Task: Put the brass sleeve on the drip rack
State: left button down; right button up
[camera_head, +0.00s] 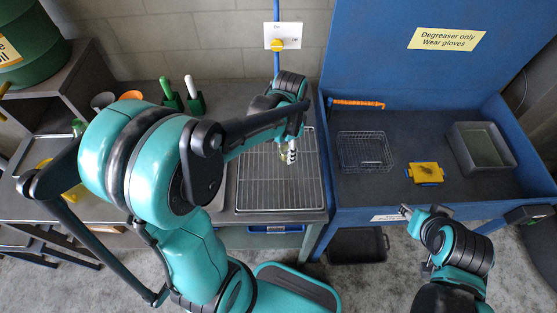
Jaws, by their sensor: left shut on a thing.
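My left gripper (289,154) is over the back part of the drip rack (268,195), a wire grid in a metal tray on the bench. It is shut on the brass sleeve (283,155), a small yellowish piece mostly hidden by the fingers. I cannot tell whether the sleeve touches the wires. My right gripper (404,212) is at the front edge of the blue wash basin, away from the rack; its jaws are too small to read.
The blue basin (340,205) right of the rack holds a wire basket (365,151), a yellow sponge-like block (425,173) and a grey container (482,149). Green and white-handled tools (193,96) stand at the back left. The rack's front is clear.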

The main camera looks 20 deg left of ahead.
aim_at(279, 164)
pick_arm(q)
jog(key=shift+s+a+f, duration=0.2)
jog(key=shift+a+f, duration=0.25)
jog(key=shift+a, duration=0.15)
jog(key=shift+s+a+f, duration=0.2)
jog(key=shift+a+f, duration=0.2)
jog(key=shift+a, duration=0.15)
notch_tip(279, 164, down, 3)
jog(key=shift+f+b, duration=0.2)
jog(key=shift+b, duration=0.75)
jog(key=shift+f, duration=0.2)
jog(key=shift+f, duration=0.15)
jog(key=c, duration=0.9)
grip_release()
